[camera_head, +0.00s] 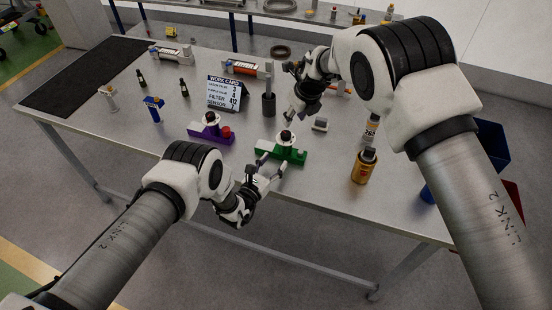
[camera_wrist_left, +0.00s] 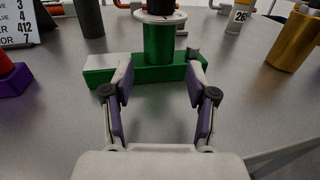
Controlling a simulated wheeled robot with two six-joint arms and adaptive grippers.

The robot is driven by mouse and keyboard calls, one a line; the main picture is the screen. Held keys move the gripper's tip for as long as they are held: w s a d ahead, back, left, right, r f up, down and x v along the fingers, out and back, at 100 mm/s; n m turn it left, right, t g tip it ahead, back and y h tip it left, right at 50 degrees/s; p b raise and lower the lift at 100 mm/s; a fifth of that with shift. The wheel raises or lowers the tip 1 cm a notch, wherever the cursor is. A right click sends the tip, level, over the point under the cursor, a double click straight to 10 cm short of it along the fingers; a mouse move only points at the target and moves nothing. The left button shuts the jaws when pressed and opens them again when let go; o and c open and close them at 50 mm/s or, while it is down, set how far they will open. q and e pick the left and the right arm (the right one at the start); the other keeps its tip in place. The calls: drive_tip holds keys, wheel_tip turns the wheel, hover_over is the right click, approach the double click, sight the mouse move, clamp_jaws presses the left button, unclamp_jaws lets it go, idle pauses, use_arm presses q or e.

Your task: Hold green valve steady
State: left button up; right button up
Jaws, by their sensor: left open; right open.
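The green valve (camera_head: 290,155) stands upright near the table's front edge, with a pale collar and dark top on its green body. In the left wrist view, its green base (camera_wrist_left: 150,72) and upright body (camera_wrist_left: 158,42) are straight ahead. My left gripper (camera_head: 270,165) is open at the valve's near side. Its fingertips (camera_wrist_left: 159,65) overlap the base in the picture, one to each side of the upright body; I cannot tell whether they touch. My right gripper (camera_head: 294,110) is open above the table, behind the green valve, apart from it.
A purple valve (camera_head: 208,132) stands to the left, and a gold can (camera_head: 363,168) to the right. A dark cylinder (camera_head: 268,104) and the work card (camera_head: 224,93) are behind. A small grey block (camera_head: 320,125) lies near my right gripper. The left front tabletop is clear.

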sight(282, 151)
use_arm(q)
drive_tip(key=x, duration=0.7)
drive_tip(key=shift+f, duration=0.1)
